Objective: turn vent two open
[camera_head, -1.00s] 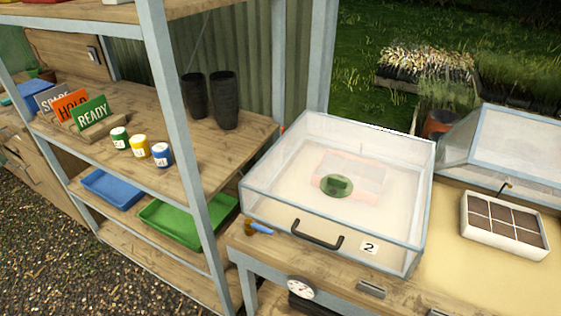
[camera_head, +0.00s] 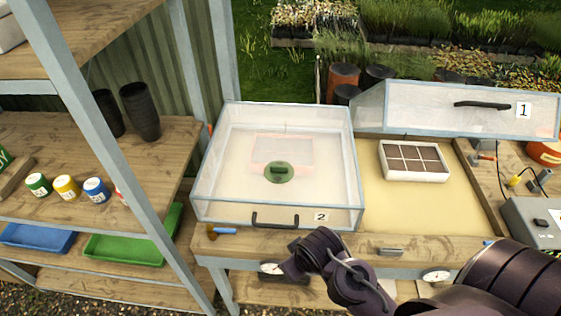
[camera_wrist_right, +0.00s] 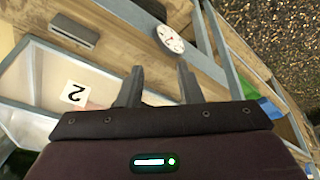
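Cover 2 is a clear, pale-framed lid (camera_head: 215,185) with a black front handle (camera_head: 275,220) and a label "2" (camera_head: 321,216). It is shut. A round green vent (camera_head: 279,173) with a dark knob, apparently lying crosswise, sits on its top. Whether the vent is open I cannot tell. My right arm reaches in from the lower right, its wrist in front of the bench and below the lid's front edge. My right gripper (camera_wrist_right: 158,85) is open and empty in the right wrist view, apart from the vent. My left gripper is out of view.
Cover 1 (camera_head: 430,108) is raised at the back right, over sand with a white seed tray (camera_head: 414,161). A blue-handled tool (camera_head: 222,231) lies on the bench edge. A shelf post (camera_head: 85,130) stands at left. A gauge (camera_wrist_right: 170,38) is on the bench front.

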